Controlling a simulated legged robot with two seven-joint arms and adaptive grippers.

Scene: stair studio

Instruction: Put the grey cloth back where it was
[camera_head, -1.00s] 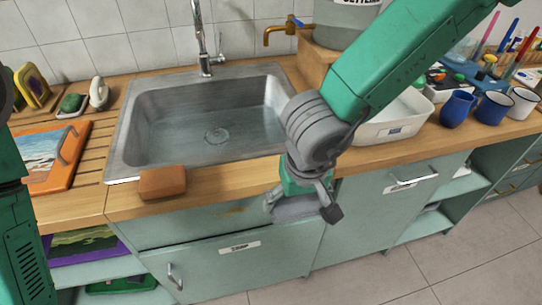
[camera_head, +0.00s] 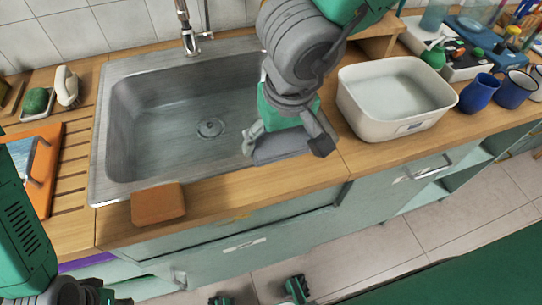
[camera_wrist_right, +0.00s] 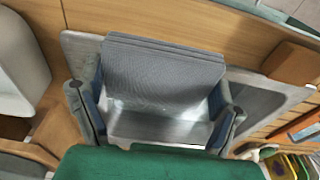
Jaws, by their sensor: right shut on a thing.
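My right gripper (camera_head: 287,140) is shut on the grey cloth (camera_head: 280,148), which looks like a flat folded pad. In the head view the cloth appears over the sink's front right corner and the wooden counter edge. In the right wrist view the cloth (camera_wrist_right: 162,78) spans between the two fingers of my right gripper (camera_wrist_right: 158,105), with the sink behind it. I cannot tell whether the cloth touches the counter.
The steel sink (camera_head: 190,125) is empty. An orange-brown block (camera_head: 158,203) lies at its front left edge. A white basin (camera_head: 395,95) stands right of my right gripper, with blue mugs (camera_head: 480,92) beyond. Bare wooden counter (camera_head: 330,165) lies between gripper and basin.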

